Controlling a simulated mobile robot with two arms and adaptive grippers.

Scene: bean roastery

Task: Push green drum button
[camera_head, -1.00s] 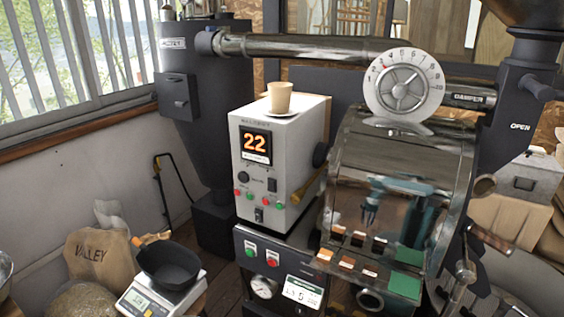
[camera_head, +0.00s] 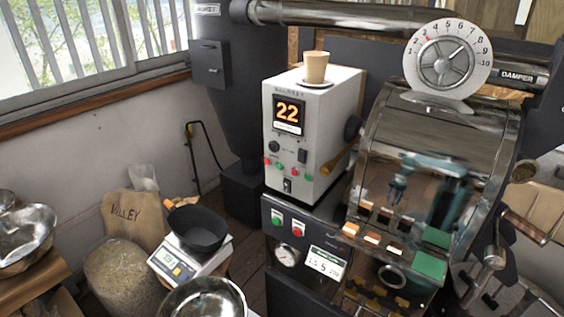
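A dark lower panel (camera_head: 268,255) below the white control box carries a green button (camera_head: 277,218) and a red button (camera_head: 298,228) side by side. Their labels are too small to read. The white control box (camera_head: 291,187) shows an orange 22 and has several small green and red buttons below its display, including a green one (camera_head: 279,165). I cannot tell from lettering which green button is the drum's. The shiny roaster drum (camera_head: 430,125) stands to the right. Neither of my grippers is directly in view; a teal arm shape shows only as a reflection on the drum.
A paper cup (camera_head: 316,67) on a saucer stands on the control box. A scale (camera_head: 186,270) with a black pan (camera_head: 197,229), metal bowls (camera_head: 200,300) and a bean sack (camera_head: 127,275) are at lower left. A crank handle (camera_head: 492,258) sticks out at right.

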